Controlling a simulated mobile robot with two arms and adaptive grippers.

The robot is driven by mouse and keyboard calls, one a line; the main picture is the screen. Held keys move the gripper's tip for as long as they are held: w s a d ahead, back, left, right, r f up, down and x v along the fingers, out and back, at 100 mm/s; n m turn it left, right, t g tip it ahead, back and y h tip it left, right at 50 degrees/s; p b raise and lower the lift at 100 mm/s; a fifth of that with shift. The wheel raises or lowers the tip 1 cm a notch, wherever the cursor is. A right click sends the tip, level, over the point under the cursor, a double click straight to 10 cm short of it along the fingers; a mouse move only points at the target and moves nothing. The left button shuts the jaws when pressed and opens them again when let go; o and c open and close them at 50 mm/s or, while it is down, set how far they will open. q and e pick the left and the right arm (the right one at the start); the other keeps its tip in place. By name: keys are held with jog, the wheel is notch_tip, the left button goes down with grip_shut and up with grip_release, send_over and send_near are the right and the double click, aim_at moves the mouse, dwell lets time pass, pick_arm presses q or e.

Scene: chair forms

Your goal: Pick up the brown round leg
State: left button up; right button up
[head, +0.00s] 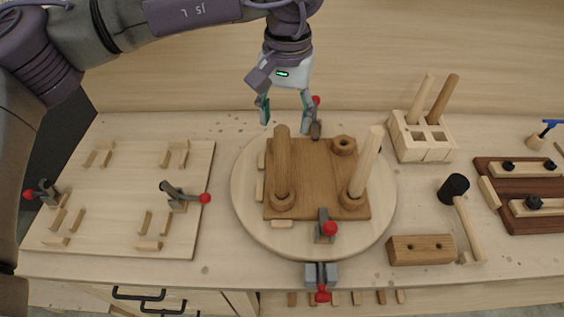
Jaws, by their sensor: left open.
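One brown round leg (442,98) leans in the right hole of a pale wooden block holder (402,146) at the back right. Another brown round leg (283,160) stands upright in a round collar on the left of a brown square board (312,180). My left gripper (285,127) is open and empty, pointing down over the back of the round turntable, close behind the standing brown leg. The leg in the holder is well to its right. My right gripper is not in view.
A light round leg (367,162) stands on the board's right, and another (421,98) in the holder. The round turntable (243,208) carries red-tipped clamps. A mallet (455,190) and brown block (420,250) lie right; a pale panel (110,200) with clamps lies left.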

aim_at(284, 127)
pick_arm(q)
notch_tip(284, 127, down, 3)
jog(key=shift+a+f+p, duration=0.1)
jog(key=shift+f+p, duration=0.1)
jog(key=shift+p, duration=0.15)
jog(key=f+p, duration=0.1)
jog(key=f, duration=0.1)
jog(key=f+p, duration=0.2)
jog(key=shift+a+f, duration=0.2)
jog(key=shift+f, duration=0.5)
grip_shut()
